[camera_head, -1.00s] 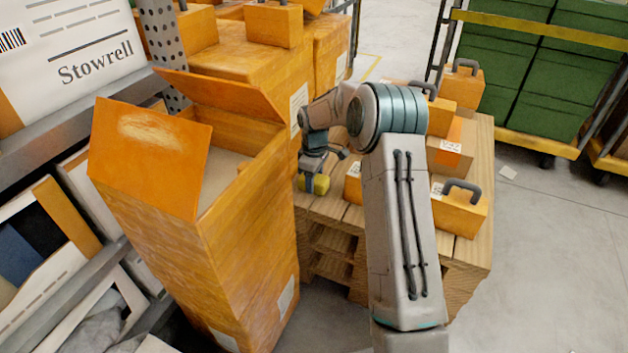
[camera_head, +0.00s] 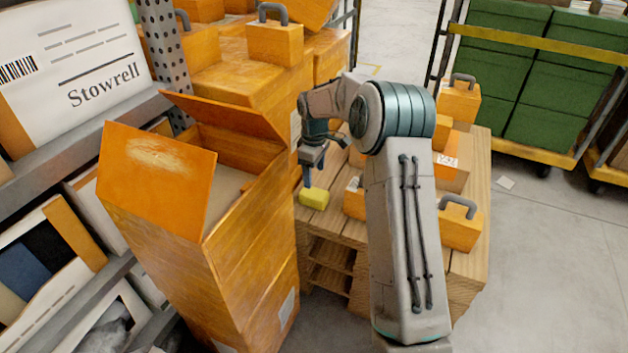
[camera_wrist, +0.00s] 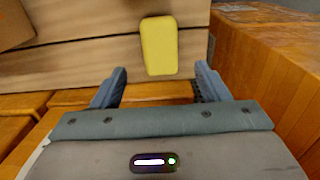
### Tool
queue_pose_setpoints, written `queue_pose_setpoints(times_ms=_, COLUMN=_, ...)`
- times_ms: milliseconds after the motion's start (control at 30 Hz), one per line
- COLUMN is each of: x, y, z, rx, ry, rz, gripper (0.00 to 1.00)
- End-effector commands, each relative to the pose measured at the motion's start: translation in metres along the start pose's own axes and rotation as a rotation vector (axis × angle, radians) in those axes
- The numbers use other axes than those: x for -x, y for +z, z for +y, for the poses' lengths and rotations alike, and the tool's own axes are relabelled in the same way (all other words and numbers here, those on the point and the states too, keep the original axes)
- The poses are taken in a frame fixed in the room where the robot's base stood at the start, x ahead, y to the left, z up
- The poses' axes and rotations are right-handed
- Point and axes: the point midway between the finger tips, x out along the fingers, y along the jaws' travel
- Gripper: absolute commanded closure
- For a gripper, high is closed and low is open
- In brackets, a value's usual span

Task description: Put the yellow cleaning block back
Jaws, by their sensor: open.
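The yellow cleaning block (camera_head: 314,198) lies on the near left corner of the wooden pallet table (camera_head: 350,228), close to the open orange box. In the wrist view the yellow block (camera_wrist: 159,46) lies on the planks, ahead of the fingertips and between their lines. My gripper (camera_head: 309,180) is just above the block in the head view. Its two fingers also show in the wrist view (camera_wrist: 160,84), spread wide with nothing between them.
A tall open orange box (camera_head: 225,245) stands left of the table, its flaps raised. Orange cases with grey handles (camera_head: 461,229) stand on the table's right side. Racks with a Stowrell carton (camera_head: 75,55) are at left. Green crates (camera_head: 545,115) stand behind right.

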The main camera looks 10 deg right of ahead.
Motion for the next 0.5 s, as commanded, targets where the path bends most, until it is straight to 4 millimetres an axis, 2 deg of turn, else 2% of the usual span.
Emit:
queue_pose_setpoints(times_ms=33, x=0.013, y=0.000, z=0.000, rx=0.000, ry=0.002, rz=0.001, gripper=0.31)
queue_pose_setpoints(times_ms=100, x=0.021, y=0.000, z=0.000, rx=0.000, ry=0.000, rz=0.000, gripper=0.31)
queue_pose_setpoints(times_ms=300, x=0.036, y=0.001, z=-0.004, rx=-0.008, ry=0.003, rz=0.000, gripper=0.31)
queue_pose_setpoints(times_ms=367, x=0.044, y=0.004, z=-0.011, rx=-0.025, ry=0.008, rz=-0.003, gripper=0.31)
queue_pose_setpoints(times_ms=500, x=0.070, y=0.021, z=-0.041, rx=-0.106, ry=0.030, rz=-0.013, gripper=0.31)
